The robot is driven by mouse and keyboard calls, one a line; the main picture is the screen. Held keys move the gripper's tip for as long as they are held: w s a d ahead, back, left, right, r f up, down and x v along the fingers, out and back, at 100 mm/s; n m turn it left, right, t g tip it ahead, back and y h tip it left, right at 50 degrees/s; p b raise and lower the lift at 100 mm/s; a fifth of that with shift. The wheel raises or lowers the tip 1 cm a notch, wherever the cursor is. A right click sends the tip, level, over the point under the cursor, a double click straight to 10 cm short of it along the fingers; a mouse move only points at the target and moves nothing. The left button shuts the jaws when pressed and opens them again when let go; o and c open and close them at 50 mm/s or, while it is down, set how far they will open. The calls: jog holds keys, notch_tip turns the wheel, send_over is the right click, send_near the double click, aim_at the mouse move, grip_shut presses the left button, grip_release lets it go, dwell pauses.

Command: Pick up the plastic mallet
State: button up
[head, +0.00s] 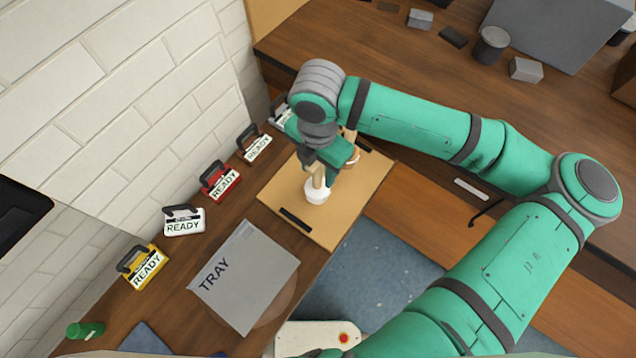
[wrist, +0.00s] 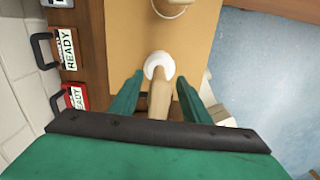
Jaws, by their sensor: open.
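The mallet (head: 317,192) has a white round head and a pale wooden-looking handle. It is on the tan board (head: 288,213) on the workbench. In the wrist view the mallet (wrist: 159,68) shows its white head at the fingertips, with its handle running back between the fingers. My gripper (head: 322,174) is open above the board at the handle. In the wrist view my gripper (wrist: 160,78) has one finger on each side of the handle, with gaps visible. The handle's near end is hidden behind my gripper body.
A second white and wooden item (wrist: 172,4) lies farther along the board, partly hidden by my gripper in the head view. Several READY boxes, such as the red one (head: 221,182), line the wall side. A grey TRAY sheet (head: 250,280) lies beside the board.

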aim_at(317, 179)
jog(key=shift+s+f, duration=0.1)
jog(key=shift+f, duration=2.1)
jog(key=shift+a, duration=0.1)
grip_shut()
jog(key=shift+r, duration=0.15)
